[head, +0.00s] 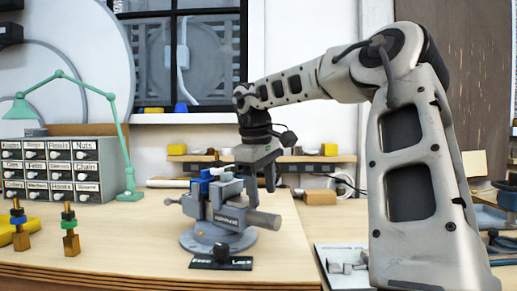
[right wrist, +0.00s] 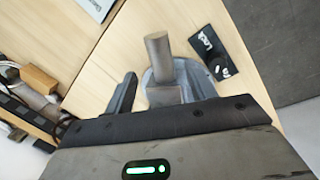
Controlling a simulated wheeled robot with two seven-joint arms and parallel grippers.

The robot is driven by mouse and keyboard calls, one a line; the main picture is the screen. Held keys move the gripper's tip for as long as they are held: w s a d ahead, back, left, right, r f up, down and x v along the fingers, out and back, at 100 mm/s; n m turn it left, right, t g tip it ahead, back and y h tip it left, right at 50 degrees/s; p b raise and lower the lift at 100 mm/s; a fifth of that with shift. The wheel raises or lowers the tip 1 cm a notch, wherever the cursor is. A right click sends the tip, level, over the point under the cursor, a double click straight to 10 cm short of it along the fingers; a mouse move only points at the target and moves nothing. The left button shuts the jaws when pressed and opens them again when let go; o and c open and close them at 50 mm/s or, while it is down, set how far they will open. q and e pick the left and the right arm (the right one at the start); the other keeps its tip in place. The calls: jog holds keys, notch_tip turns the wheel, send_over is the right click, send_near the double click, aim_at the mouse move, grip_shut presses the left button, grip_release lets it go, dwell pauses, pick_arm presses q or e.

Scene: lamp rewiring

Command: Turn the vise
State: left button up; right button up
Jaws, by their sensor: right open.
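The grey vise (head: 222,222) stands on its round base on the wooden bench, with a blue part near its jaws and a thick round bar sticking out to the right. My right gripper (head: 259,178) is open at the top of the vise, its fingers pointing down; I cannot tell if they touch it. In the right wrist view the vise's bar (right wrist: 158,55) and base show beyond the gripper, with one dark finger left of them. In front of the vise lies a black plate (head: 232,264) marked Lock, with a dark knob (head: 221,249). My left gripper is not in view.
A green lamp (head: 128,160) and a labelled drawer cabinet (head: 62,168) stand at the left. Two small brass-coloured posts (head: 70,235) stand at the front left. A shelf (head: 300,158) runs behind the vise. Bare bench lies left of the vise.

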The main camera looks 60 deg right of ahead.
notch_tip(320, 180, up, 9)
jog(key=a+p, duration=0.2)
jog(key=shift+r, duration=0.2)
dwell(0.4)
